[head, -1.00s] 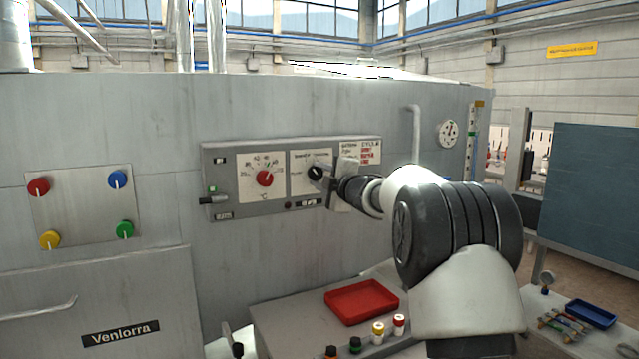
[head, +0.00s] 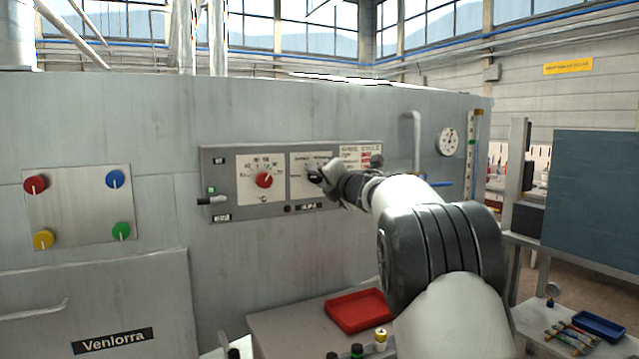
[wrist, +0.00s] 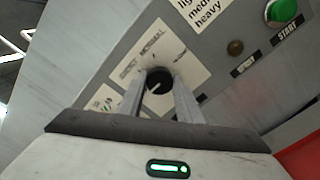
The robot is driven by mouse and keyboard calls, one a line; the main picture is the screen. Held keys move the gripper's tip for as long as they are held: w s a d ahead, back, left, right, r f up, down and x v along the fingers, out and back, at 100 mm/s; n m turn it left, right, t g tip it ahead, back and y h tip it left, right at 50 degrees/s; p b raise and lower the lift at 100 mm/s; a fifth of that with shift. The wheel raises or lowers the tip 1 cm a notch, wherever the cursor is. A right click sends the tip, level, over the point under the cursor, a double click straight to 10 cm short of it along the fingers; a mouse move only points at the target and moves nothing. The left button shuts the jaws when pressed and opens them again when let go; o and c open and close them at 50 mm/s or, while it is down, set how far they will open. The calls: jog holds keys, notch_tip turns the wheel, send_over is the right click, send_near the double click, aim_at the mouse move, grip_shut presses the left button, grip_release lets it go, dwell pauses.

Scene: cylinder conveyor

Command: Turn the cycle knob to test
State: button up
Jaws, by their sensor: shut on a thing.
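A black knob (wrist: 158,78) with a white pointer line sits on a white label plate (wrist: 192,48) with small markings I cannot read fully. In the wrist view my gripper (wrist: 157,92) has one finger on each side of the knob and is shut on it. The pointer line slants toward the lower left in that view. In the head view my gripper (head: 324,180) is at the black knob (head: 314,172) on the grey control panel (head: 222,177), and it partly hides the knob and its label.
A small lever (head: 210,199) sits at the panel's left end. A green START button (wrist: 281,12) shows in the wrist view. A red tray (head: 356,310) lies on the bench below. Colored knobs (head: 117,179) are far left.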

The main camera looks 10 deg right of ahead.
jog(key=shift+n, duration=0.5)
jog(key=o, duration=1)
jog(key=shift+o, duration=0.2)
jog(key=shift+s, duration=0.1)
jog(key=b+v, duration=0.1)
jog(key=v, duration=1.6)
jog(key=shift+s+d+r, duration=0.1)
jog(key=shift+s, duration=0.05)
